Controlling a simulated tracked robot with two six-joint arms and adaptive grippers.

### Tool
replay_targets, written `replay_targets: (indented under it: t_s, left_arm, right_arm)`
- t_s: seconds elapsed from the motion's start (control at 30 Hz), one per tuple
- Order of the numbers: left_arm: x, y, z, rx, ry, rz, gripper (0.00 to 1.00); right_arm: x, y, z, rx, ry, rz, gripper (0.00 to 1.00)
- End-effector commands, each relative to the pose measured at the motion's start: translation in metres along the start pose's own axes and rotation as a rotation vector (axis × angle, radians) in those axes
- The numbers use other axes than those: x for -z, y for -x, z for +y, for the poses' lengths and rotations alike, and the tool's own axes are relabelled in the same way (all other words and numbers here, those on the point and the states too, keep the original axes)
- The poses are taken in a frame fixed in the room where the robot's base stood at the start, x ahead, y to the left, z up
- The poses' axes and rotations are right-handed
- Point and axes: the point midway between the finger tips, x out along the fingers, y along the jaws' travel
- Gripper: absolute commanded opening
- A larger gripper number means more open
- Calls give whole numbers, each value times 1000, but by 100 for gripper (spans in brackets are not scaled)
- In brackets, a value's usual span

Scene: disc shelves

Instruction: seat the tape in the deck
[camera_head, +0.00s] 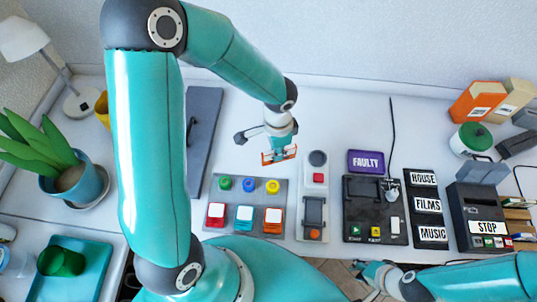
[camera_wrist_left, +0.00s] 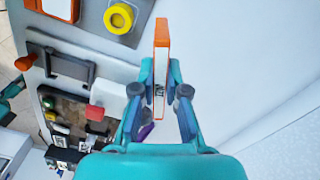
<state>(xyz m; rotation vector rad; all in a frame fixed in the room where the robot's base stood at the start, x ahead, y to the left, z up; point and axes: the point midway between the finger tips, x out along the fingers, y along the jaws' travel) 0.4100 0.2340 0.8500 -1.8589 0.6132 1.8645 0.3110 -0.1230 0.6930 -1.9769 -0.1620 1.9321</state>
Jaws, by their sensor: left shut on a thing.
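An orange and white tape (camera_head: 281,156) is held in my left gripper (camera_head: 279,147), above the table behind the button panel. In the left wrist view the tape (camera_wrist_left: 161,72) stands edge-on between the two fingers (camera_wrist_left: 160,85), its label partly visible. A black deck (camera_head: 362,226) with a slot, a small lever and coloured buttons lies right of the gripper, with a purple FAULTY sign (camera_head: 366,161) behind it. Another dark deck (camera_head: 467,207) marked STOP is farther right. My right gripper (camera_head: 372,273) is at the front edge; its fingers are unclear.
A grey unit (camera_head: 313,233) with a red button stands between panel and black deck. A board (camera_head: 427,207) reads HOUSE, FILMS, MUSIC. Boxes (camera_head: 475,101) and a green-lidded pot (camera_head: 474,138) stand back right.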

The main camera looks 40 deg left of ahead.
Motion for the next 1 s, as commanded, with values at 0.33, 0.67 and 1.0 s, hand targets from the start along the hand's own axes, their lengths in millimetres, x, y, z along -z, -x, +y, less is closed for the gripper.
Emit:
replay_targets:
  t_s: [0.33, 0.67, 1.0]
  left_arm:
    - [-1, -34, 0, -3, 1, -2, 0]
    - [-1, -59, -1, 1, 3, 1, 0]
    - [-1, -61, -1, 1, 3, 1, 26]
  right_arm:
    - [0, -3, 1, 0, 2, 1, 33]
    - [0, -6, 2, 0, 2, 1, 33]
    - [0, -8, 3, 0, 2, 1, 33]
